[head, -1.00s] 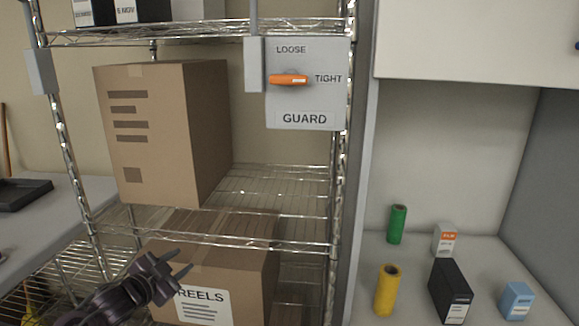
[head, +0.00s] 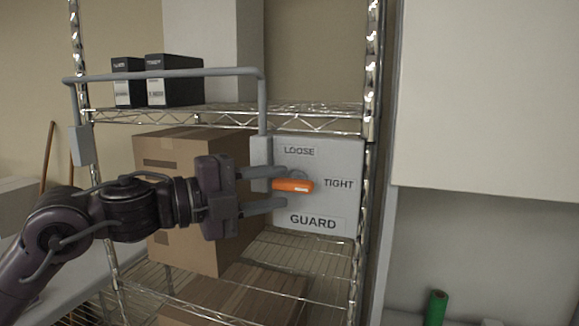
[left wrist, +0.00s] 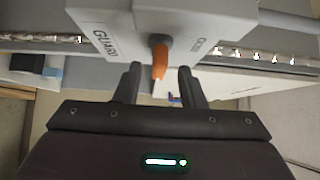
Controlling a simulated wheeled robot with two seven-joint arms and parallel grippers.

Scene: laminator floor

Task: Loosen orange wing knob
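The orange wing knob (head: 293,185) sits on the grey GUARD plate (head: 318,160), lying level and pointing right toward TIGHT; LOOSE is printed above it. My left gripper (head: 266,189) is open in front of the plate, one finger above and one below the knob's level. In the left wrist view the orange knob (left wrist: 159,60) shows between the two spread fingertips of my left gripper (left wrist: 160,78), with a gap on both sides. Whether the fingers touch it is not clear. My right gripper is in neither view.
A grey guard bar (head: 165,74) runs across the front of the wire rack. A cardboard box (head: 180,245) stands behind my left arm. Black binders (head: 175,84) stand on the upper shelf. A green roll (head: 435,308) stands at the lower right.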

